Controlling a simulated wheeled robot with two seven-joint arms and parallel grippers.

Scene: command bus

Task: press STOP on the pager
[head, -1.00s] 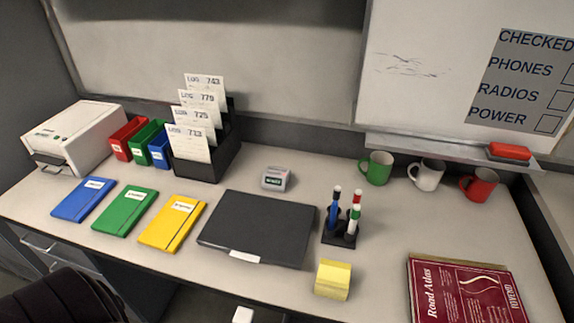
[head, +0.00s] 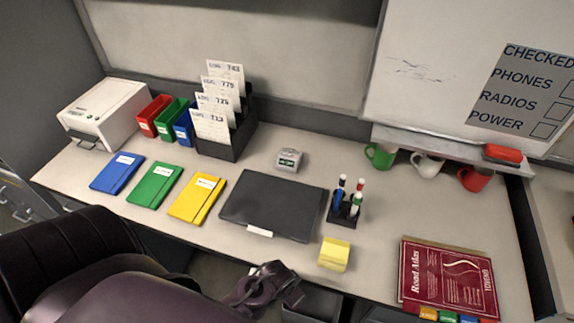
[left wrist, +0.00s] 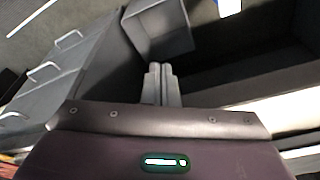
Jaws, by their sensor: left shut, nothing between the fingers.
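The pager (head: 289,160) is a small grey box with a dark greenish display, standing on the desk behind the black laptop-like slab. Its button markings are too small to read. My left arm comes in from the lower left of the head view, and its dark end is low in front of the desk edge, well short of the pager. My left gripper (left wrist: 161,84) shows in the left wrist view with both fingers together, shut and empty, over the floor and drawers. The pager is not in the left wrist view. My right gripper is out of view.
The closed black slab (head: 272,205) lies between the desk's front edge and the pager. A pen holder (head: 344,210) and yellow block (head: 334,254) stand to its right. A black card rack (head: 229,140) stands left of the pager. The desk around the pager is clear.

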